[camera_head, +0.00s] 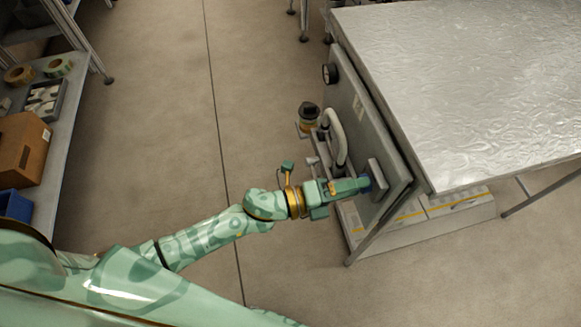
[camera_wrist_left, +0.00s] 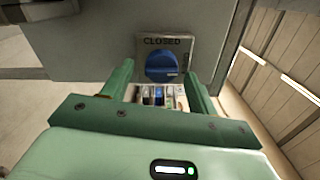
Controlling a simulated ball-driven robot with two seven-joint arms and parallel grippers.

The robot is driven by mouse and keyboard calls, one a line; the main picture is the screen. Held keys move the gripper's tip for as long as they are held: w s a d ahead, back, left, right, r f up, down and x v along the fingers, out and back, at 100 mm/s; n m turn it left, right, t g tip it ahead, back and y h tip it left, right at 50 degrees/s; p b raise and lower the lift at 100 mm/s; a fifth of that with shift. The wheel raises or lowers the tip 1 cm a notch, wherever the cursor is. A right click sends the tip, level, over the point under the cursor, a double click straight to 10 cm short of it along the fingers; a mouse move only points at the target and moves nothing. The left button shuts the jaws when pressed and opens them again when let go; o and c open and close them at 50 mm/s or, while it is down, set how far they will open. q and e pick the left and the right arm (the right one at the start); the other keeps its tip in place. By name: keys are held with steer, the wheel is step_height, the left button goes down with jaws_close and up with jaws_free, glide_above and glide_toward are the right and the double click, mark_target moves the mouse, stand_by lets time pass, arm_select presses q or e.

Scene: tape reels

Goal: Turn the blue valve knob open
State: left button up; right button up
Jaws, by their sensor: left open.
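The blue valve knob (camera_wrist_left: 162,66) is round with a ridge across it and sits on a grey plate under the word CLOSED. It lies ahead of my left gripper (camera_wrist_left: 158,75), between its two green fingers as seen in the left wrist view. The gripper is open. In the head view my left gripper (camera_head: 360,185) reaches right to the front of the grey panel (camera_head: 358,112), and its fingertips largely hide the knob. I cannot tell whether the fingers touch it. My right gripper is not in view.
The panel also carries a pale curved handle (camera_head: 336,138), a dark round knob (camera_head: 329,73) and a black-topped fitting (camera_head: 309,114). A metal-topped table (camera_head: 470,80) stands behind it. A shelf (camera_head: 64,125) with a cardboard box (camera_head: 23,148) is at left. The floor between is clear.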

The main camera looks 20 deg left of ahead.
arm_select(q)
steer(key=p+v, duration=0.2)
steer(key=v, duration=1.3)
steer(key=shift+s+a, duration=0.2)
steer(key=shift+a, duration=0.05)
